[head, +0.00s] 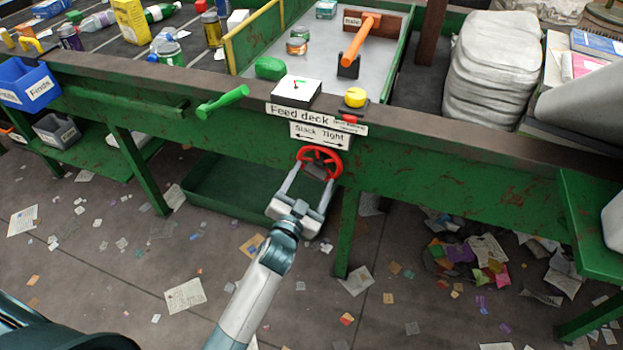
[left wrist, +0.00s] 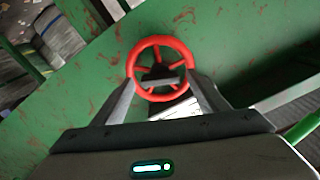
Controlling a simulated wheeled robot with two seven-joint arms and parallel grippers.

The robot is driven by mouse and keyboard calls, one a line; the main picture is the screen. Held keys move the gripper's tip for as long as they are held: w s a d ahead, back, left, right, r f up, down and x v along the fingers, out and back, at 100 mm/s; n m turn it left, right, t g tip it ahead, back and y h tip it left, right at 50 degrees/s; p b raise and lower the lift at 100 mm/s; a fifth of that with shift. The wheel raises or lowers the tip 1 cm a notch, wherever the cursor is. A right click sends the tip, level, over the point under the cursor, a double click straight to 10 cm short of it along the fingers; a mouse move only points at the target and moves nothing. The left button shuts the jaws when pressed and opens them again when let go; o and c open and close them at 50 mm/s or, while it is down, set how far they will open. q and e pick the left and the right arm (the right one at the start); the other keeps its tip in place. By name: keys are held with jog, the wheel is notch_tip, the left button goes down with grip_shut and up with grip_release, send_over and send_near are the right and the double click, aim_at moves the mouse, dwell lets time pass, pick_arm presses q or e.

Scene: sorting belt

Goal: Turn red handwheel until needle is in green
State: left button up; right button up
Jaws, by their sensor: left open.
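The red handwheel (head: 320,150) is mounted on the front of the green bench, below the "Slack / Tight" label (head: 319,135). It also shows in the left wrist view (left wrist: 142,52), ahead of my fingers. My left gripper (head: 306,173) is open, with its two fingers reaching to either side of the wheel's lower part; I cannot tell whether they touch it. In the left wrist view the left gripper (left wrist: 160,92) has its fingers apart, with the wheel between and beyond the tips. A white gauge box (head: 296,92) stands on the bench edge above; its needle is too small to read well. My right gripper is not in view.
A green lever (head: 222,101) sticks out left of the gauge. A yellow knob (head: 355,97) and a red button (head: 350,118) sit to its right. A green bench leg (head: 347,235) stands right of my arm. Paper scraps litter the floor.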

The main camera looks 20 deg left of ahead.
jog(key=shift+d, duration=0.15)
pick_arm(q)
jog(key=c, duration=1.1)
jog(key=shift+o, duration=0.2)
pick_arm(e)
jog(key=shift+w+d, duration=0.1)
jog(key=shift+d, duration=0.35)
